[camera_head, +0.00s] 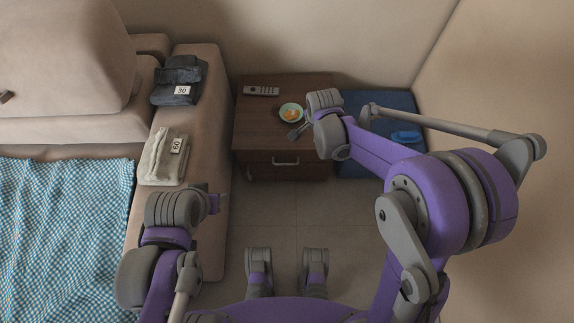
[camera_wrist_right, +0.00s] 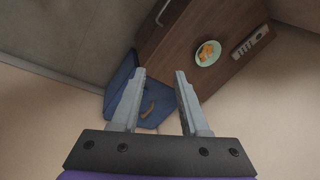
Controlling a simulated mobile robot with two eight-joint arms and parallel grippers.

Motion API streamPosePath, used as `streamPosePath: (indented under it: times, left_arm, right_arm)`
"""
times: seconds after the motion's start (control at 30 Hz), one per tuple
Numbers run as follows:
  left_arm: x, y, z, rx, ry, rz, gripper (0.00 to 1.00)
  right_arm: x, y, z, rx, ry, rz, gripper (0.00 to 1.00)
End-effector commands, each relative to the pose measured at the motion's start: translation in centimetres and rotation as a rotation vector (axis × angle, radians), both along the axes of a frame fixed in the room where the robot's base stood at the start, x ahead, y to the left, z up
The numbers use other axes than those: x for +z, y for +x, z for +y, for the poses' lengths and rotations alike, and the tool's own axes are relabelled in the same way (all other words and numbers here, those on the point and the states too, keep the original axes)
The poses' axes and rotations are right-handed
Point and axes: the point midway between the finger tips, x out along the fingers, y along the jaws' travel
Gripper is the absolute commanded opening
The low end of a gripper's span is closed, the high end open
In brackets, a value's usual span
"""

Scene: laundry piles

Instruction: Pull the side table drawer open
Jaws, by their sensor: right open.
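The dark brown side table (camera_head: 255,120) stands against the back wall. Its drawer (camera_head: 258,168) looks closed, with a pale bar handle (camera_head: 286,163) on the front. In the right wrist view the side table (camera_wrist_right: 180,50) is tilted, and the handle (camera_wrist_right: 165,12) shows at the top edge. My right gripper (camera_head: 296,132) is above the table's right part, apart from the handle. In its wrist view (camera_wrist_right: 160,73) the two fingers are spread with nothing between them. My left gripper (camera_head: 215,203) is beside the sofa arm, and its fingers are mostly hidden.
A remote (camera_head: 261,90) and a green plate (camera_head: 291,112) with orange food lie on the table. A blue bin (camera_head: 375,160) stands right of it. Folded clothes tagged 30 (camera_head: 180,82) and 60 (camera_head: 163,157) lie on the sofa arm (camera_head: 205,130). The floor (camera_head: 285,215) before the drawer is clear.

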Motion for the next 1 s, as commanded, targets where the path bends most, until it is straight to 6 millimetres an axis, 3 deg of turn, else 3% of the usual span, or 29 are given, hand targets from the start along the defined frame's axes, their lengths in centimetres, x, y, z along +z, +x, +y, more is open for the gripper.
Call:
streamPosePath:
  times: [0.03,0.2,0.3,0.4,0.77,1.0]
  left_arm:
    - [-1.5,0.0,0.0,0.000,0.000,0.005,0.50]
    - [-4.2,0.0,0.0,0.000,0.000,0.014,0.50]
    - [-5.3,0.1,0.0,0.000,0.000,0.018,0.50]
    - [-6.1,0.1,0.0,0.000,0.000,0.021,0.50]
    - [-7.1,0.2,0.0,0.000,0.000,0.024,0.50]
    - [-8.1,0.3,0.0,0.000,0.000,0.028,0.50]
  right_arm:
    - [-3.9,1.3,1.3,-0.058,0.016,0.016,0.45]
    - [-14.0,3.9,4.6,-0.285,0.066,0.058,0.45]
    - [-18.9,4.4,6.1,-0.390,0.086,0.075,0.45]
    - [-22.4,4.6,7.2,-0.466,0.098,0.087,0.45]
    - [-27.6,5.0,7.9,-0.533,0.108,0.095,0.45]
    - [-32.1,5.9,7.9,-0.531,0.108,0.095,0.45]
